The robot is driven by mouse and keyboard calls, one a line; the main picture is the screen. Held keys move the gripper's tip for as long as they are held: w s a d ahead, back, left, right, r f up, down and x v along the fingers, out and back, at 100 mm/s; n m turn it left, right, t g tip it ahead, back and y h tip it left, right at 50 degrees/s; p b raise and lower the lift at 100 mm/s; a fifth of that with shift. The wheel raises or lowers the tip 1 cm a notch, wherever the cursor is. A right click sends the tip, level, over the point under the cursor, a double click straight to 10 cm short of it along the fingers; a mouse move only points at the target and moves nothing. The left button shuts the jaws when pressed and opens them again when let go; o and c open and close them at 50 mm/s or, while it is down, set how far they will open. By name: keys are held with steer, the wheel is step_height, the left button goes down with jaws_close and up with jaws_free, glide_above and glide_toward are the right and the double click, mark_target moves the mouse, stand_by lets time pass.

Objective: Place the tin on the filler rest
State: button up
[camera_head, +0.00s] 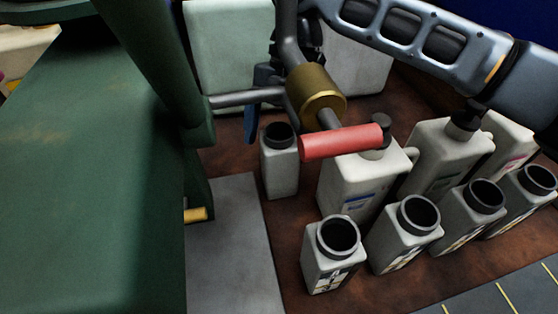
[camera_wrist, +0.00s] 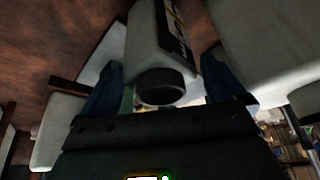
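A pale tin (camera_head: 280,168) with a dark open neck stands upright left of the red-handled brass valve (camera_head: 316,92). In the wrist view a pale tin (camera_wrist: 155,45) with a dark neck lies between my two blue fingers. My gripper (camera_wrist: 162,75) appears open, with a finger on each side of the tin and narrow gaps beside it. In the head view my gripper (camera_head: 262,105) is partly hidden behind the pipe and valve, just above and beside the tin. I cannot make out which surface is the filler rest; the tin's base meets the brown surface.
Several open pale tins (camera_head: 336,250) stand in a row at the front right. Pale capped canisters (camera_head: 350,185) stand behind them. A large green vat (camera_head: 90,190) fills the left. A bare grey plate (camera_head: 232,250) lies between vat and tins. The pipe and red handle (camera_head: 341,142) obstruct from above.

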steer(key=c, duration=1.1)
